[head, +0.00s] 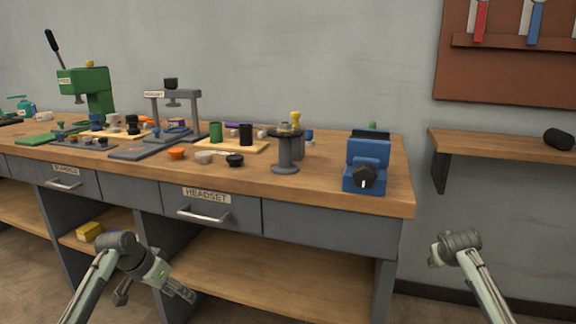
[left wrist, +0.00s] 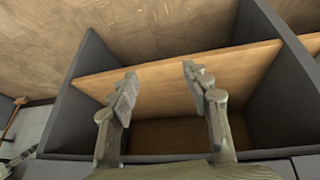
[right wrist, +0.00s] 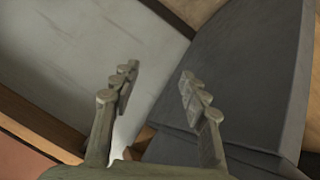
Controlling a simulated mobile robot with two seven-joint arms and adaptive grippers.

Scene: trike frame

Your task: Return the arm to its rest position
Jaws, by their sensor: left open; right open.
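My left gripper (head: 178,290) hangs in front of the workbench, below the drawer marked HEADSET. In the left wrist view its two fingers (left wrist: 158,88) are apart with nothing between them, facing the bench's wooden lower shelf (left wrist: 180,80). My right arm (head: 460,250) comes in at the lower right of the head view, clear of the bench; its fingers do not show there. In the right wrist view the right gripper's fingers (right wrist: 158,85) are apart and empty, with a dark grey bench panel (right wrist: 240,75) to the right and the pale wall (right wrist: 80,40) to the left.
The workbench (head: 330,180) carries a green press (head: 88,90), a headset press (head: 172,105), a blue device (head: 367,160), a grey post (head: 286,150) and several small parts. A yellow item (head: 89,231) lies on the lower shelf. A wall shelf (head: 500,146) stands at right.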

